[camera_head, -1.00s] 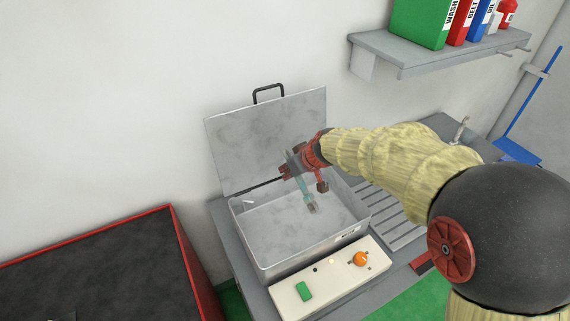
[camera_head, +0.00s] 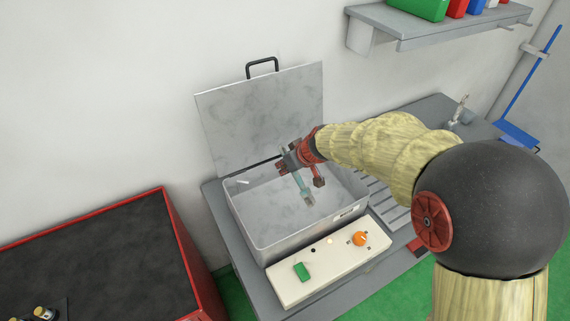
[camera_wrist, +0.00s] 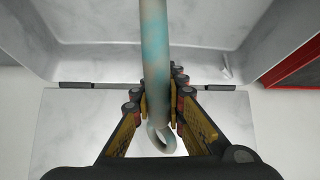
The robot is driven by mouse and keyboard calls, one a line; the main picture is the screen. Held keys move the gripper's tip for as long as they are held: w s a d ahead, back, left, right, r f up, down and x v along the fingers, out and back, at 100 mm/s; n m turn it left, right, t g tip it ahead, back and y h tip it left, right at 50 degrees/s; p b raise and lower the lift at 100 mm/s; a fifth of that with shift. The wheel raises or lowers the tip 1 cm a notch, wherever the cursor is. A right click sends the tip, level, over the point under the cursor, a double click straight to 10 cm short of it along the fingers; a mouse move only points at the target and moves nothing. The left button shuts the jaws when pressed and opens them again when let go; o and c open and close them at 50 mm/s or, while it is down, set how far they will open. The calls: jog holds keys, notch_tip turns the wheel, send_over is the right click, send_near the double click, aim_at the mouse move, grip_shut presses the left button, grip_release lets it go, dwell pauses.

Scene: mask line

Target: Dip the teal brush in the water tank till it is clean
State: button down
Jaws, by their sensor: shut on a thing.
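The teal brush (camera_head: 302,184) is held over the open metal water tank (camera_head: 262,238), its head pointing down. Its handle also shows in the wrist view (camera_wrist: 154,50), teal with pale grey-white smears and a hook at the end. My gripper (camera_head: 288,158) is shut on the handle, near the hook. The brush head (camera_head: 309,200) looks greyish and lies over or inside the tank; I cannot tell whether it touches the water. The tank's lid (camera_head: 265,112) stands open at the back with a black handle.
A control panel with a green button (camera_head: 302,271) and an orange knob (camera_head: 360,239) is in front of the tank. A red-edged black-topped bench (camera_head: 100,255) stands at left. A shelf (camera_head: 420,25) with coloured containers hangs at upper right. A drainboard and tap are right of the tank.

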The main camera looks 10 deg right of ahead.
jog(key=shift+f+b, duration=2.6)
jog(key=shift+f, duration=1.85)
dwell(3.5)
